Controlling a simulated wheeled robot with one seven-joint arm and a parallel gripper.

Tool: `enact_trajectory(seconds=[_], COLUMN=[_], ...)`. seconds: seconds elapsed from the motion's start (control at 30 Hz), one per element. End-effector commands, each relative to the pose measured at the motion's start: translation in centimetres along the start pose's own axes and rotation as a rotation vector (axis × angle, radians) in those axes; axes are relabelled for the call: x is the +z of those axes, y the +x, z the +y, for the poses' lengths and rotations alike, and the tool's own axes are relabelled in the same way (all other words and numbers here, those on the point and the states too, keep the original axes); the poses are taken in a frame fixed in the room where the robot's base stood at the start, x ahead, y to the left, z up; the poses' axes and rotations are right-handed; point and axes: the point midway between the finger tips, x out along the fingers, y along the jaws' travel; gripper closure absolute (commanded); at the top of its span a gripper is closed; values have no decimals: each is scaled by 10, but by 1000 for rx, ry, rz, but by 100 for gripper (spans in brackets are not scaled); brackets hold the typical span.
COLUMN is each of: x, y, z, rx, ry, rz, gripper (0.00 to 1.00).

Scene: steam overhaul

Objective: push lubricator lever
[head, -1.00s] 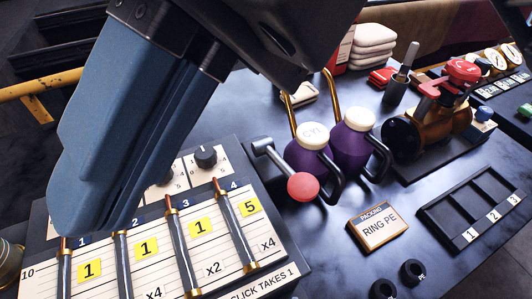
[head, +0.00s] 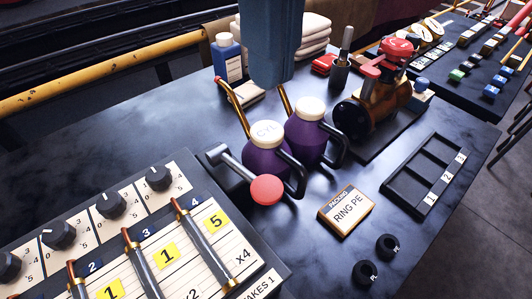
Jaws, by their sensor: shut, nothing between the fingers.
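The lubricator (head: 265,280) is a dark box at lower left with a white scale panel, glass tubes and yellow number cards. Its lever is a grey rod with a red ball knob (head: 267,189), joined near the box's far right corner and slanting toward the camera. The knob shows in front of the purple cans. My gripper (head: 274,84) shows as a blue, shut shape hanging down from the top edge, above and beyond the lever. It is empty and apart from the red knob. Its upper part is out of frame.
Two purple oil cans (head: 266,158) with brass spouts and black handles stand close beside the lever. A packing box (head: 346,208), black rings (head: 365,272), a slotted tray (head: 412,199) and a brass valve body (head: 385,96) lie to the right. Table between them is clear.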

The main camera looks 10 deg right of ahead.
Motion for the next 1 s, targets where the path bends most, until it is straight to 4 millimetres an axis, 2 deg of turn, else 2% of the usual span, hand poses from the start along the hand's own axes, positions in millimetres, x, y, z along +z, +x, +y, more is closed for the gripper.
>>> enact_trajectory(seconds=[0.23,0.37,0.8,1.0], x=[0,0,-1,-1], y=[3,16,98,126], z=[0,1,2,1], rx=[3,5,6,5], ry=[-1,-2,-2,-2], rz=[1,3,4,3], gripper=[100,100,100,100])
